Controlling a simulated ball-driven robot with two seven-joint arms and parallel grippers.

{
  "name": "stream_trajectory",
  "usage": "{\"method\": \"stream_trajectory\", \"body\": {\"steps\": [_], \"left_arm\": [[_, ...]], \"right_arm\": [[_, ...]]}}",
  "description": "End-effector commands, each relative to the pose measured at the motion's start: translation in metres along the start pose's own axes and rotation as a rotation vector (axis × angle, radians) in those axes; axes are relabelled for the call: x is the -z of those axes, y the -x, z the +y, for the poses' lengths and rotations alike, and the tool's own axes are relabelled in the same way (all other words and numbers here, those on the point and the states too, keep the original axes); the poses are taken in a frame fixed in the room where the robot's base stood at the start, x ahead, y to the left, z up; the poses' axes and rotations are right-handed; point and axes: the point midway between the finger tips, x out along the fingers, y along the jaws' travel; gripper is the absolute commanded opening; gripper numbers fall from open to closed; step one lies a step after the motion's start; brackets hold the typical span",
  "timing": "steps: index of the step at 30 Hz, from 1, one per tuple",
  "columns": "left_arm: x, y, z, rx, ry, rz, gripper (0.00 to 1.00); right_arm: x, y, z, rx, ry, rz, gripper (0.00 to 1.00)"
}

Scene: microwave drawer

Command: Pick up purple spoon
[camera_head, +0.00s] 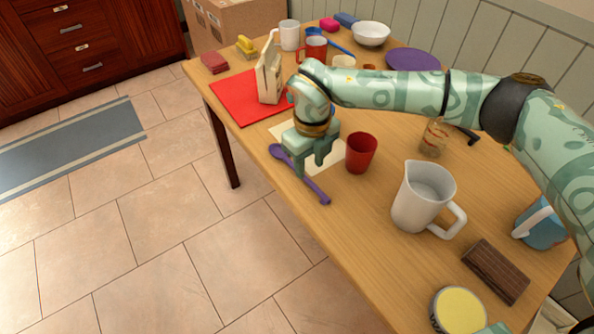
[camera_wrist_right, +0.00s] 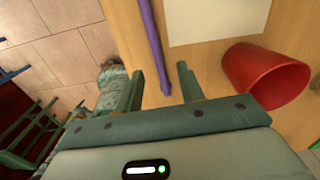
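The purple spoon (camera_head: 316,188) lies on the wooden table close to its left edge. Its bowl points toward the back and its handle end toward the front. My right gripper (camera_head: 310,164) is over the middle of the spoon, hiding part of it, with its fingers pointing down. In the right wrist view the spoon's handle (camera_wrist_right: 152,40) runs into the gap between the two spread fingers of that gripper (camera_wrist_right: 162,82), with space on both sides. I cannot tell the exact height of the fingertips above the table. My left gripper is not in view.
A red cup (camera_head: 361,152) stands just right of the right gripper; it also shows in the right wrist view (camera_wrist_right: 262,75). A white pitcher (camera_head: 418,200) stands farther right. A carton (camera_head: 269,75) on a red mat (camera_head: 234,97) is behind. The table edge is close.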

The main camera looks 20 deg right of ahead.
Motion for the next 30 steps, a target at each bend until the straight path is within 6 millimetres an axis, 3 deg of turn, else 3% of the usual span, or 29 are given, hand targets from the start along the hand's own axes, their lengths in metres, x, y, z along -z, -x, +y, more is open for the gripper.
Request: {"method": "stream_trajectory", "body": {"steps": [4, 8, 14, 18, 19, 30], "left_arm": [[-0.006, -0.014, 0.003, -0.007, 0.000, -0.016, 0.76], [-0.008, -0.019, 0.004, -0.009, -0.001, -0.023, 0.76], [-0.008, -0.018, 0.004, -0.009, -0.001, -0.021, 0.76], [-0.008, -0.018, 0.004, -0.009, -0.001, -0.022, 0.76], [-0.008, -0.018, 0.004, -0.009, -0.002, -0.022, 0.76], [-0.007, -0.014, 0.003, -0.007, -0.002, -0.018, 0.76]], "right_arm": [[0.006, -0.031, 0.002, -0.004, 0.000, 0.006, 0.38], [0.006, -0.046, 0.002, -0.003, -0.001, 0.004, 0.38], [0.006, -0.044, 0.002, -0.001, 0.000, 0.001, 0.38], [0.006, -0.044, 0.002, -0.001, 0.000, 0.001, 0.02], [0.006, -0.044, 0.002, -0.001, 0.000, 0.001, 0.00], [0.005, -0.037, 0.002, 0.000, 0.000, -0.001, 0.00]]}}
